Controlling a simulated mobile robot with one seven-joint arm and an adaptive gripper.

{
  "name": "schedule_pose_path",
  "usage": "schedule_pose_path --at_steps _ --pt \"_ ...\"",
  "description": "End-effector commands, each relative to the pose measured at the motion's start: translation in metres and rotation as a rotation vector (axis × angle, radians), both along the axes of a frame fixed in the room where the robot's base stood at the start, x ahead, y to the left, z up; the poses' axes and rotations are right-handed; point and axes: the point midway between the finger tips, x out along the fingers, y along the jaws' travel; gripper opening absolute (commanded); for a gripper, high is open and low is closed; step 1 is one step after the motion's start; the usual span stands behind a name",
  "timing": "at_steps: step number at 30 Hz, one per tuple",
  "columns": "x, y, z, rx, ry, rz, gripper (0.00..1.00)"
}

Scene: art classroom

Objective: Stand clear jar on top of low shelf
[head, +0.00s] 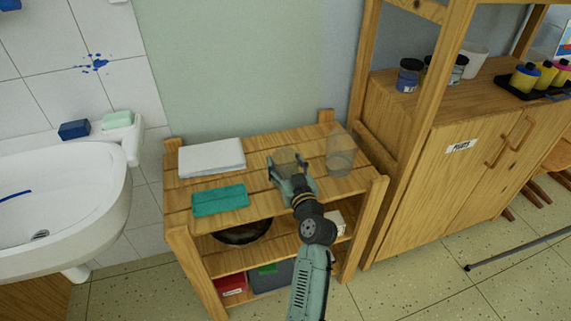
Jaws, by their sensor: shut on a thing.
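The low wooden shelf (250,208) stands against the wall in the middle of the head view. My gripper (286,168) is over its slatted top, near the middle, shut on a clear jar (288,157). The fingers and palm hide the jar's lower part. The jar appears upright. I cannot tell whether its base touches the slats. A second clear glass vessel (341,154) stands upright on the shelf top to the right, apart from my gripper.
A white folded cloth or paper stack (212,158) and a teal pad (220,200) lie on the top's left half. Lower levels hold a dark bowl (241,234) and a red box (232,286). A tall wooden cabinet (430,170) stands right, a white sink (60,200) left.

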Motion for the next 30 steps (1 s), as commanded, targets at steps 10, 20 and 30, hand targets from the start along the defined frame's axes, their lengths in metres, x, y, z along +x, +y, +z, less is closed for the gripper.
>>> schedule_pose_path --at_steps 10,20,30 --pt "-0.0001 0.0002 -0.0096 0.001 -0.005 0.0 0.32" --pt "-0.0002 0.0004 -0.013 0.0 -0.003 0.0 0.72" --pt "-0.0002 0.0004 -0.0129 0.0 -0.003 0.0 0.82"
